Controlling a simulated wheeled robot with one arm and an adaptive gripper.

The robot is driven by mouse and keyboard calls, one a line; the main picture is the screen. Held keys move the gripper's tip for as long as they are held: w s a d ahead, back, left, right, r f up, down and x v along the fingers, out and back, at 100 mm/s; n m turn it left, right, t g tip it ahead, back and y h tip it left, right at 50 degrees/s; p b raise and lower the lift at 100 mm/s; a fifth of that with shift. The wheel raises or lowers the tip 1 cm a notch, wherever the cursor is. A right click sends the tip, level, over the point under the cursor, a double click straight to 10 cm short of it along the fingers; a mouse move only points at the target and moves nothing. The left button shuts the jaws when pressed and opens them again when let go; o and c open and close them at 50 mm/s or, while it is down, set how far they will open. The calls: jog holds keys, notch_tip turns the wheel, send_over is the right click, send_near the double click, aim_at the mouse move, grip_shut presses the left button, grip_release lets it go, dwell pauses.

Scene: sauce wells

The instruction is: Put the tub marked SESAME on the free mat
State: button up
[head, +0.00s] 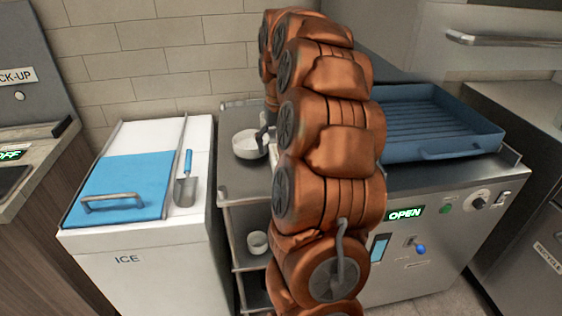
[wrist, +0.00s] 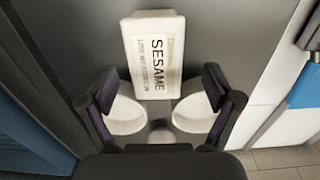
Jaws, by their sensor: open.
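The SESAME tub (wrist: 155,58) is a white box with a white label and dark lettering, standing on a dark grey surface in the wrist view. My gripper (wrist: 158,86) is open, its two dark fingers spread left and right of the tub's near end. Nothing is held between them. In the head view my arm covers most of the middle counter, and the tub cannot be made out clearly. I cannot make out a mat in either view.
Two white bowls lie under my fingers, one left (wrist: 125,116) and one right (wrist: 194,114). In the head view a white bowl (head: 246,147) stands on the counter beside my arm. An ice chest (head: 135,260) with a scoop (head: 186,185) is left; a blue tray (head: 440,125) is right.

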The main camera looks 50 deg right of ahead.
jog(key=shift+s+d+f+p, duration=0.1)
jog(key=shift+f+p, duration=0.1)
jog(key=shift+f, duration=1.05)
jog(key=shift+s+d+f+p, duration=0.1)
jog(key=shift+f+p, duration=0.05)
jog(key=shift+f, duration=1.1)
jog(key=c, duration=1.6)
